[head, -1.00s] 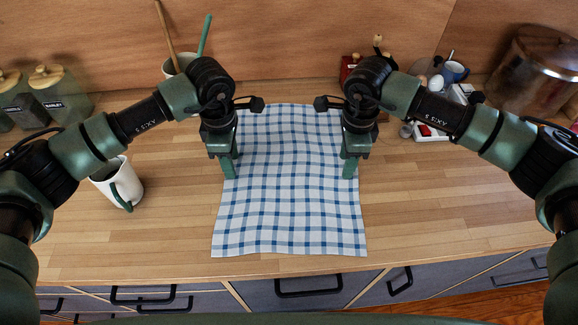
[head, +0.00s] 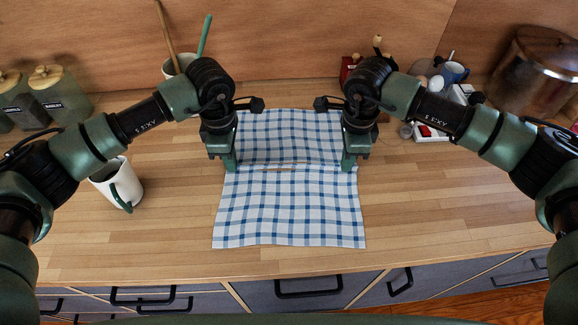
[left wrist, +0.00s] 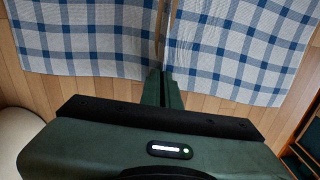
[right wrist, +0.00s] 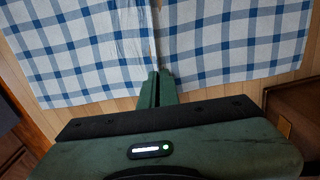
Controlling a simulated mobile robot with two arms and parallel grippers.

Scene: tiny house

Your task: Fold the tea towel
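The blue-and-white checked tea towel (head: 290,210) lies on the wooden counter, its near and far parts divided by a crosswise crease between my grippers. A narrow wood-coloured slit shows along part of the crease. The towel also fills the top of the left wrist view (left wrist: 90,40) and the right wrist view (right wrist: 235,40). My left gripper (head: 230,166) points down at the towel's left edge, fingers closed together at the crease. My right gripper (head: 349,166) does the same at the right edge. The pinched cloth between the fingertips is mostly hidden.
A white mug (head: 127,187) with a green handle stands to the left of the towel. Jars (head: 58,95) stand at the far left, a utensil pot (head: 178,68) behind my left arm. A white tray (head: 432,130) and a copper pot (head: 530,70) are back right. The front counter is clear.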

